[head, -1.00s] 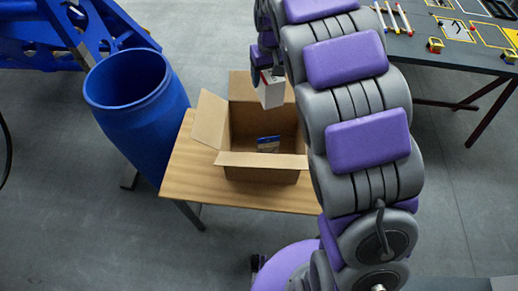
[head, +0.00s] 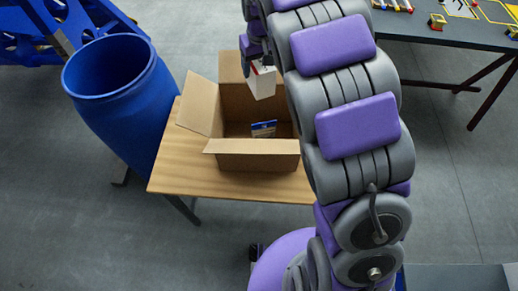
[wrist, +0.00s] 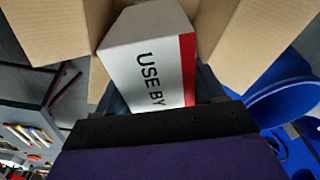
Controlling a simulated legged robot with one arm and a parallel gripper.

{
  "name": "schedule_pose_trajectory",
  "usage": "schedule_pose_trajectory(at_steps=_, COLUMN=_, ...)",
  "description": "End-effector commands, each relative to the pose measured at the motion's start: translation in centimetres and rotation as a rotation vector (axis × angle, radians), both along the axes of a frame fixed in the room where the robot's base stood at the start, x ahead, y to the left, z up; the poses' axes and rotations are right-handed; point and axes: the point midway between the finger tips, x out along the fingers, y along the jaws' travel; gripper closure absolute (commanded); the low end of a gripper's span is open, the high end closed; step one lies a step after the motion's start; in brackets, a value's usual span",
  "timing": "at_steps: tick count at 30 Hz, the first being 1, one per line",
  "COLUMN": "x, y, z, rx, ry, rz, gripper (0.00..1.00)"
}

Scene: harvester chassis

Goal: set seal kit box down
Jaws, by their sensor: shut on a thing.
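The seal kit box is a white carton (head: 262,82) with a red edge, and it also shows in the wrist view (wrist: 145,60) with "USE BY" printed on it. My gripper (head: 262,64) is shut on it and holds it over the open cardboard box (head: 255,162). The carton hangs near the back right of that box's opening. The fingertips are mostly hidden by my arm in the head view. Inside the cardboard box a small blue and white packet (head: 264,129) leans near the middle.
The cardboard box stands on a wooden table (head: 175,171) with flaps spread. A blue barrel (head: 135,105) stands to the left of the table. A dark table (head: 440,50) with tools is at the upper right. Blue framework (head: 25,40) is at the upper left.

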Motion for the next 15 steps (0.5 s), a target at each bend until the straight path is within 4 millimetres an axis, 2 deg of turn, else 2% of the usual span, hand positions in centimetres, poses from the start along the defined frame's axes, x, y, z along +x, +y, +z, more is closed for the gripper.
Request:
schedule_pose_trajectory(at_steps=1, x=0.0, y=0.1, z=-1.8, rx=0.000, ry=0.000, rz=0.001, gripper=0.75)
schedule_pose_trajectory(at_steps=3, x=0.0, y=0.1, z=-3.0, rx=-0.001, ry=0.001, rz=0.001, gripper=0.75)
schedule_pose_trajectory(at_steps=6, x=0.0, y=0.1, z=-6.1, rx=-0.001, ry=0.003, rz=0.000, gripper=0.75)
schedule_pose_trajectory(at_steps=9, x=0.0, y=0.1, z=-7.9, rx=0.000, ry=0.003, rz=0.000, gripper=0.75)
schedule_pose_trajectory(at_steps=15, x=-0.1, y=-0.2, z=-10.0, rx=0.001, ry=0.003, rz=0.000, gripper=0.75)
